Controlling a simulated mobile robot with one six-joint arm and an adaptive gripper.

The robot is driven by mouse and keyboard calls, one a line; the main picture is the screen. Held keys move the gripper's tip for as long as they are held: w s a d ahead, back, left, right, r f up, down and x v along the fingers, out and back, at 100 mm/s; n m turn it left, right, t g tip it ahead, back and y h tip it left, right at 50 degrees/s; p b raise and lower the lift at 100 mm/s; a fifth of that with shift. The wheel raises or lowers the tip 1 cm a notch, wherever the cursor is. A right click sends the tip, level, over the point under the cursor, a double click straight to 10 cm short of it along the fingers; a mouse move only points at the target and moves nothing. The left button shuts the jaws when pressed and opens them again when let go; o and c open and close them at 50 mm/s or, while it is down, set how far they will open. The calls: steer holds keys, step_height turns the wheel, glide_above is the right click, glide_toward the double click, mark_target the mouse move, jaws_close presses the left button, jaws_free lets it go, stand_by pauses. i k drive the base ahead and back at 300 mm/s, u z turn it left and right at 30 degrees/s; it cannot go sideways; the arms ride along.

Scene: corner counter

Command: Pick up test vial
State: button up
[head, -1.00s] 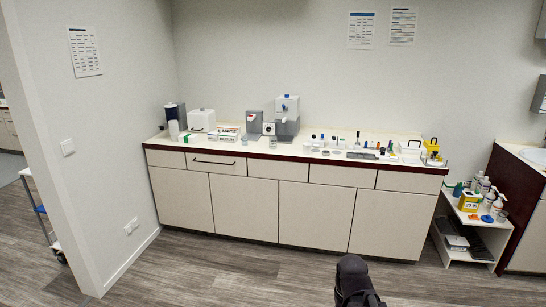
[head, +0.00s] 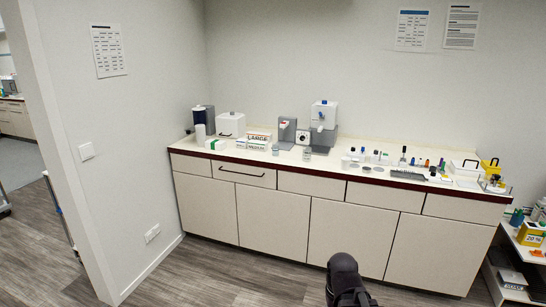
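Several small vials and bottles with dark, blue and coloured caps (head: 403,160) stand in a group on the right half of the long counter (head: 260,158). They are too small at this distance to tell which one is the test vial. A dark rounded part of my own arm rises from the bottom edge, right of centre, in front of the cabinets and well short of the counter. My gripper's fingers do not show, so nothing can be seen held.
A grey rack or tray (head: 408,175) lies among the vials. White and grey machines (head: 323,118) stand mid-counter, boxes (head: 258,140) further left. A yellow item (head: 490,166) is at the right end. A low shelf with bottles (head: 520,258) stands lower right. Floor before the cabinets is clear.

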mark_target(276, 149)
steer(key=u, duration=0.05)
steer(key=i, duration=1.6)
steer(key=z, duration=0.35)
steer(key=i, duration=1.15)
steer(key=z, duration=0.2)
